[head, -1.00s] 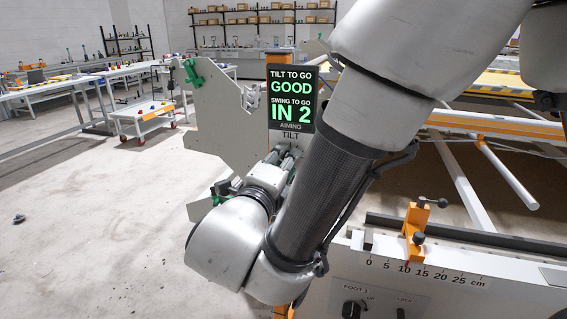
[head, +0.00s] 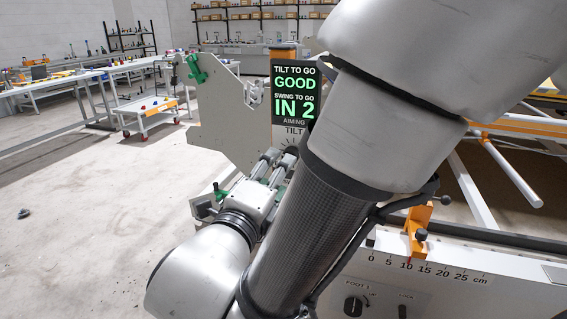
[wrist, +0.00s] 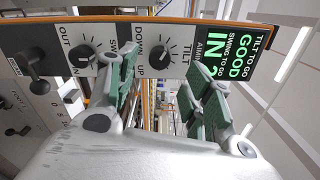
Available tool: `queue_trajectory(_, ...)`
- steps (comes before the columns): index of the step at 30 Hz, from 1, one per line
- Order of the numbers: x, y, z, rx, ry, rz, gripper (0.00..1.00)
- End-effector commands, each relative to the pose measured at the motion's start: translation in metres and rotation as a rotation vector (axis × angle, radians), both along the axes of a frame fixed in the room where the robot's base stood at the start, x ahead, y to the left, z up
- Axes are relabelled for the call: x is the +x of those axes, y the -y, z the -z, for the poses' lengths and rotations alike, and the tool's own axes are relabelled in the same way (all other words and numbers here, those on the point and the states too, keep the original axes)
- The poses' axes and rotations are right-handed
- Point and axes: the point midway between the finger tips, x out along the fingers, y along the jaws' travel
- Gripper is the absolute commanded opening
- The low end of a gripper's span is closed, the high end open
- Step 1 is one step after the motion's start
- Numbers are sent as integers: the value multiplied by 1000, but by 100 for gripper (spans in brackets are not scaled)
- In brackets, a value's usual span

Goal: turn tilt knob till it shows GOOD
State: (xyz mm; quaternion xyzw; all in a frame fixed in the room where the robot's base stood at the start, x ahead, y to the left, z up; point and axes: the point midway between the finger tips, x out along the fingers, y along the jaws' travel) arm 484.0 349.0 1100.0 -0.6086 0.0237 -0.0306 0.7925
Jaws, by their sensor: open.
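The display (head: 295,93) reads TILT TO GO GOOD, SWING TO GO IN 2, AIMING in green and white; it also shows in the wrist view (wrist: 232,52). The black tilt knob (wrist: 158,60), marked DOWN and UP, is on the panel beside the display. In the head view the tilt knob (head: 291,151) is partly hidden beyond my gripper. My gripper (head: 276,163) is open and empty, facing the panel. In the wrist view its green-padded fingers (wrist: 160,88) are apart, with the tilt knob seen above the gap between them. I see no contact.
The swing knob (wrist: 82,55), marked IN and OUT, sits beside the tilt knob, close to one finger in the picture. A black lever (wrist: 38,82) stands farther left. An orange clamp (head: 417,232) is on the centimetre scale at right. A wheeled cart (head: 152,115) stands behind.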

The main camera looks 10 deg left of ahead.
Motion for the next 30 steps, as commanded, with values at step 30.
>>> queue_trajectory(30,-44,23,42,432,-106,130,51)
